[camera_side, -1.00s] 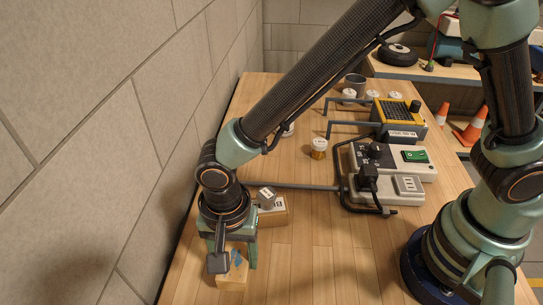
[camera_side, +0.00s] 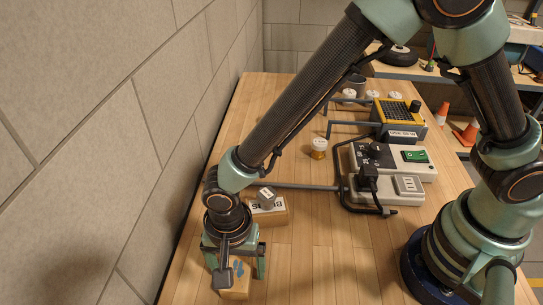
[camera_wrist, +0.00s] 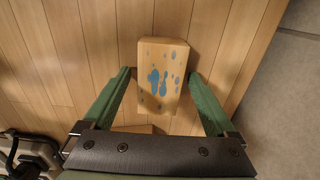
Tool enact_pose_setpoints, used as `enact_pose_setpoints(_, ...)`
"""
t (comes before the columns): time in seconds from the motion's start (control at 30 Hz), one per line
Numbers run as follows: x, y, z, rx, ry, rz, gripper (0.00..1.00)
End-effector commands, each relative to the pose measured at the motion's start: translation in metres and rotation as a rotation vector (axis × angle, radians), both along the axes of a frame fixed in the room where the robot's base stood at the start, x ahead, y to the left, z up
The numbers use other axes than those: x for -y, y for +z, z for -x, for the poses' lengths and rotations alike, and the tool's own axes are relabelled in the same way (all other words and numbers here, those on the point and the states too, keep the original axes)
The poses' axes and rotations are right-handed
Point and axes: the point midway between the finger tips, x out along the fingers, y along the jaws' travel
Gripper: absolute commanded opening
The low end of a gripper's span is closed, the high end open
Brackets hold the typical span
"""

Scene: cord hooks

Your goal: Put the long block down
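The long block (camera_wrist: 163,75), tan with blue splotches, lies on the wooden table. In the wrist view it is between the two green fingers of my gripper (camera_wrist: 159,76). The fingers are spread, with a clear gap at the block's left side and a narrow one at its right. In the side view the block (camera_side: 238,283) shows under my gripper (camera_side: 237,274), partly hidden by a finger and the wrist. It appears to rest on the wood, near the table's left edge.
A lettered tan block (camera_side: 269,213) with a small grey-and-white piece (camera_side: 266,196) on it stands just behind my gripper. A power strip (camera_side: 393,188) and grey cord hooks (camera_side: 300,186) are to the right. A wall (camera_side: 110,150) is close at left. Front middle wood is clear.

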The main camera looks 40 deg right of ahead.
Motion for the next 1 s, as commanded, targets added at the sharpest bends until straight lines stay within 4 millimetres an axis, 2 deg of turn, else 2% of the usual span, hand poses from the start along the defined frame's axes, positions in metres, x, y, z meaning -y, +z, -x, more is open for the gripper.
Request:
enact_pose_setpoints(0.27, -0.001, 0.009, -0.001, 0.002, 0.0, -0.002, 0.92)
enact_pose_setpoints(0.37, -0.001, 0.024, -0.001, 0.004, 0.0, -0.004, 0.92)
enact_pose_setpoints(0.7, -0.001, 0.092, -0.001, 0.004, 0.0, -0.004, 0.92)
enact_pose_setpoints(0.8, -0.001, 0.107, 0.0, 0.003, 0.0, -0.003, 0.92)
enact_pose_setpoints(1.0, 0.001, 0.123, -0.001, 0.003, 0.002, -0.003, 0.92)
